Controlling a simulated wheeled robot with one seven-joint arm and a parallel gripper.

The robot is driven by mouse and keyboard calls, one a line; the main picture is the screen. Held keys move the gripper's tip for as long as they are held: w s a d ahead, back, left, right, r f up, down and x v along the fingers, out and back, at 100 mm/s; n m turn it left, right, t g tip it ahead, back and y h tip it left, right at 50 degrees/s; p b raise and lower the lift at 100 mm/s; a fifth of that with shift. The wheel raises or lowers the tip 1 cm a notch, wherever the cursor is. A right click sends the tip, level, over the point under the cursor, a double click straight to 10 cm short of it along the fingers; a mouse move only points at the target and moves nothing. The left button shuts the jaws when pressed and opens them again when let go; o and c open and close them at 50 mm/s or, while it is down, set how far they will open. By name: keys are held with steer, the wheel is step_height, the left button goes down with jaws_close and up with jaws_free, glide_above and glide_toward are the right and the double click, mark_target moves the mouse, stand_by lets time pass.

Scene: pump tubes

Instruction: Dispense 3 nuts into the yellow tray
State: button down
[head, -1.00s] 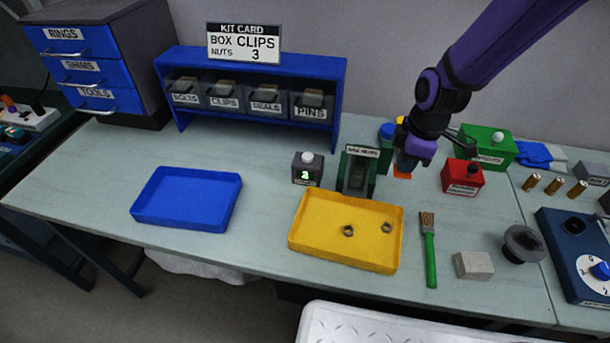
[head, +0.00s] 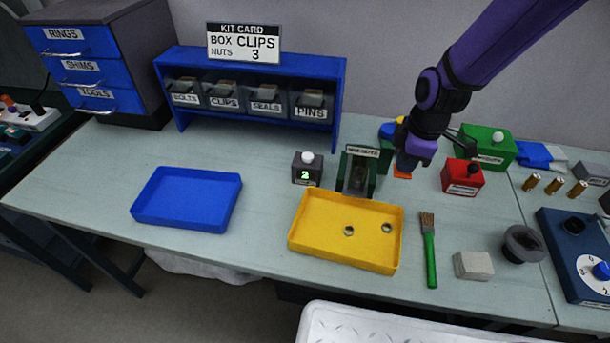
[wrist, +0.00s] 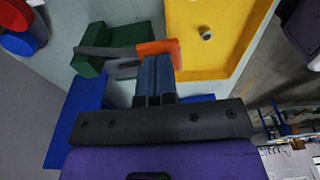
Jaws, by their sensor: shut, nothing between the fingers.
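The yellow tray (head: 320,255) sits near the front edge of the bench, with two nuts in it, one near the middle (head: 349,230) and one near the right wall (head: 387,227). The dark green nut dispenser (head: 343,182) stands just behind the tray. A small counter box (head: 307,175) left of it shows a green digit that looks like 2. My gripper (head: 403,172) is shut and empty at the dispenser's right side. In the wrist view its closed fingers (wrist: 154,80) are at an orange paddle (wrist: 158,47) on the dispenser's lever; I cannot tell whether they touch it.
A blue tray (head: 187,222) lies to the left. A red box (head: 463,178) and green box (head: 489,148) stand right of my gripper. A green-handled brush (head: 430,255), grey block (head: 473,265) and blue dial unit (head: 570,262) lie front right. Bench left of the blue tray is clear.

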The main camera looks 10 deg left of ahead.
mark_target(402, 175)
stand_by(0.6)
steer(key=shift+f, duration=2.15)
step_height(402, 175, up, 10)
steer(key=shift+r, duration=0.1)
